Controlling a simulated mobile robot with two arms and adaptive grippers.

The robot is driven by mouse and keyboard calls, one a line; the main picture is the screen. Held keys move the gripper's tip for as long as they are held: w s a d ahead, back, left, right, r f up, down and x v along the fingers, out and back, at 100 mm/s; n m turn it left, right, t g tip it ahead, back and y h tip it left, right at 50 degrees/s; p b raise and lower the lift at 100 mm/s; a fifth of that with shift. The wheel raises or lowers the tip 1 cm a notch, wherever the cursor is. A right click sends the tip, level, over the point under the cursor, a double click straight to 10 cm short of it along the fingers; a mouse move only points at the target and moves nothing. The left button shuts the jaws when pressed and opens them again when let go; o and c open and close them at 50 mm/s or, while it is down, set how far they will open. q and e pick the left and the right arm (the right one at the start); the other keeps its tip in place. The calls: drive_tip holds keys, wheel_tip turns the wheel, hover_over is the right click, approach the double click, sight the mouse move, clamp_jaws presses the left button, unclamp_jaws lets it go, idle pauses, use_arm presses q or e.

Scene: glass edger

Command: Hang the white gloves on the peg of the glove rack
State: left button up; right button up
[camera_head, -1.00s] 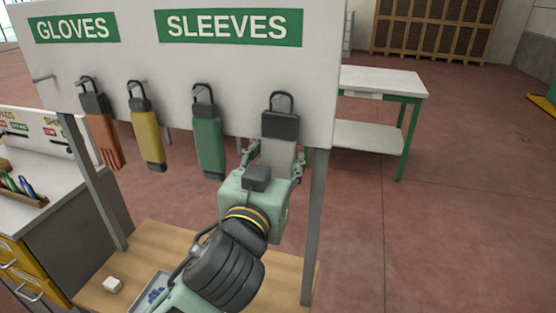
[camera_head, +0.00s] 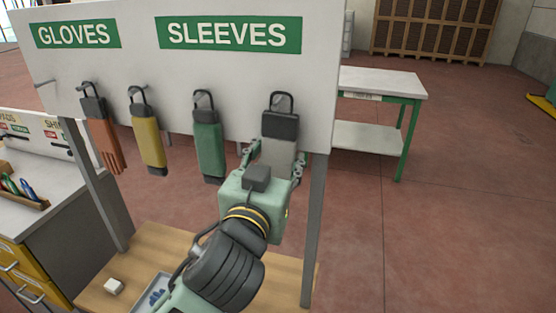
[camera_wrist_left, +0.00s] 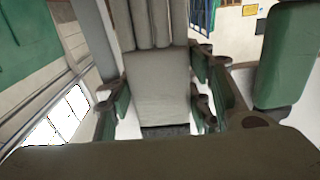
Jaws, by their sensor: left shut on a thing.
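The white gloves (camera_head: 278,153) look pale grey with a dark cuff and a black loop on top. My left gripper (camera_head: 272,163) is shut on them and holds them upright in front of the right end of the glove rack (camera_head: 230,75). In the left wrist view the pale gloves (camera_wrist_left: 160,85) lie between the two jaws. My right gripper is not in view.
An orange glove (camera_head: 104,145), a yellow piece (camera_head: 147,137) and a green sleeve (camera_head: 209,150) hang along the rack. Below is a wooden top (camera_head: 160,247) with a white block (camera_head: 114,286) and a tray. A green-legged table (camera_head: 385,82) stands behind, right.

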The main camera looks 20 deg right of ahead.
use_arm(q)
drive_tip(key=shift+s+a, duration=0.1)
drive_tip(key=p+v, duration=0.1)
drive_tip(key=v, duration=0.6)
idle(0.7)
drive_tip(key=shift+a+f, duration=0.15)
drive_tip(key=shift+a, duration=0.05)
idle(1.1)
